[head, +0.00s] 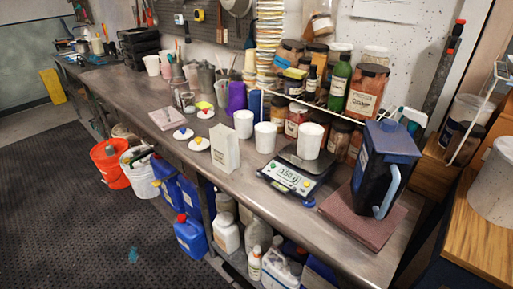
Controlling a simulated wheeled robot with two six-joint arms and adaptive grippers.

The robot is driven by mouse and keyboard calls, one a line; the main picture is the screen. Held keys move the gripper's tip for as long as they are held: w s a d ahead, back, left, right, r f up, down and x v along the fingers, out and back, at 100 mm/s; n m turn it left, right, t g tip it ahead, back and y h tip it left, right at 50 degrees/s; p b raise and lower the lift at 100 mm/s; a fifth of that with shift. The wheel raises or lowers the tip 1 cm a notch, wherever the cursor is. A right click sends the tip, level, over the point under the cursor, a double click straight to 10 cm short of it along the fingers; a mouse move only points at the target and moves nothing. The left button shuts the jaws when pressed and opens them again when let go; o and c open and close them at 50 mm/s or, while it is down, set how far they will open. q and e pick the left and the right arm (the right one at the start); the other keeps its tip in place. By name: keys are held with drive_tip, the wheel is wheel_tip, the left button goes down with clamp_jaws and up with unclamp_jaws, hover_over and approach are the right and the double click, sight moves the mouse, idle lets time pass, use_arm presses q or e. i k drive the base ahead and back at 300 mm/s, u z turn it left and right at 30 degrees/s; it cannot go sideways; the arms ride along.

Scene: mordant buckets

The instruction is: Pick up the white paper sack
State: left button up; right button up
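The white paper sack (225,150) stands upright near the front edge of the long metal workbench (290,199). It is off-white, with small markings on its front that I cannot read. White lids lie just behind and left of it, and white cups stand to its right. Neither of my grippers shows in the head view.
White cups (265,138) stand right of the sack. A digital scale (291,180) holds another cup (311,141). A dark blue jug (390,150) stands at the right end. Jars crowd the back. Buckets and blue canisters (190,236) sit below; open floor lies left.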

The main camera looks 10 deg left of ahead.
sight(226, 149)
drive_tip(key=i, duration=0.45)
drive_tip(key=u, duration=0.7)
